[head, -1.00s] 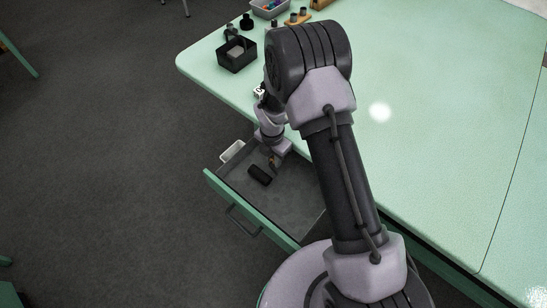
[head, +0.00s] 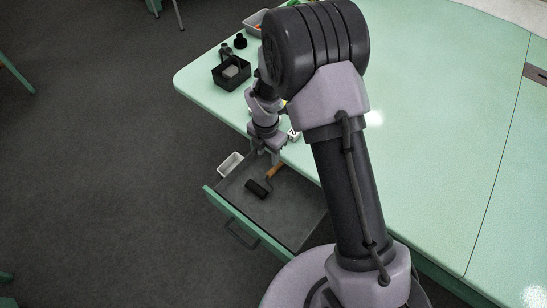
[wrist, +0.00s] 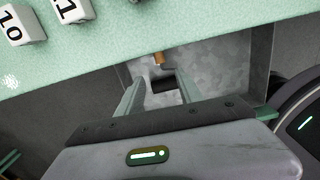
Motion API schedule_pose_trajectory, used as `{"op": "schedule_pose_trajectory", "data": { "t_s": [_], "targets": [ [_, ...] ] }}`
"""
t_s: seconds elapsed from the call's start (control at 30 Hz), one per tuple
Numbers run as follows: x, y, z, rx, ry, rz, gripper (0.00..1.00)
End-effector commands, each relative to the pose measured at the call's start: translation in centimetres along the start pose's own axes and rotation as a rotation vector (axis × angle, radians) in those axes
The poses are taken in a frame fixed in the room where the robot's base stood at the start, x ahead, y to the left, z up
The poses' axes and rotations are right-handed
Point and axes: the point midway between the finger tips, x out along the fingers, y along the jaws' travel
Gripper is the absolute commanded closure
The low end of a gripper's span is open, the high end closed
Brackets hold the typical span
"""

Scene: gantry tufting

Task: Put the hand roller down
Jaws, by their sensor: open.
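The hand roller has a black roller head (head: 258,188) and a wooden handle (head: 276,169). It lies on the grey floor of the open drawer (head: 288,208). In the wrist view its wooden handle (wrist: 159,58) and part of the black head (wrist: 163,85) show between and beyond the fingers. My gripper (head: 267,157) is above the back left part of the drawer, apart from the roller. In the wrist view the two fingers of my gripper (wrist: 157,80) stand wide apart with nothing held between them.
A small white tray (head: 231,163) sits at the drawer's left end. The green table (head: 440,150) overhangs the drawer's back. A black box (head: 231,74) and small items stand at the table's far left corner. White numbered blocks (wrist: 70,10) lie near the table edge.

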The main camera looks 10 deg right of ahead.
Motion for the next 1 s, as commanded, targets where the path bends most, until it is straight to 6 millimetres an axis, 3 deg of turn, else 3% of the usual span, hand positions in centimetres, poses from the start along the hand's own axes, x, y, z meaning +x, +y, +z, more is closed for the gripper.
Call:
{"op": "schedule_pose_trajectory", "data": {
  "t_s": [0.07, 0.17, 0.2, 0.3, 0.4, 0.5, 0.6, 0.7, 0.83, 1.0],
  "targets": [
    [-3.7, -0.2, 0.6, 0.148, -0.010, 0.035, 0.57],
    [-11.1, -2.0, 1.1, 0.521, -0.008, 0.107, 0.57],
    [-14.1, -3.1, 0.9, 0.696, 0.002, 0.140, 0.57],
    [-20.8, -6.6, -0.1, 1.124, 0.052, 0.221, 0.57],
    [-25.9, -10.6, -2.0, 1.542, 0.138, 0.297, 0.57],
    [-29.4, -14.6, -4.6, 1.938, 0.261, 0.360, 0.57],
    [-31.1, -17.8, -7.1, 2.264, 0.398, 0.396, 0.57],
    [-31.7, -19.8, -8.9, 2.483, 0.515, 0.406, 0.57],
    [-31.8, -20.8, -9.9, 2.613, 0.592, 0.404, 0.57],
    [-31.8, -20.9, -10.1, 2.630, 0.601, 0.401, 0.57]
  ]
}}
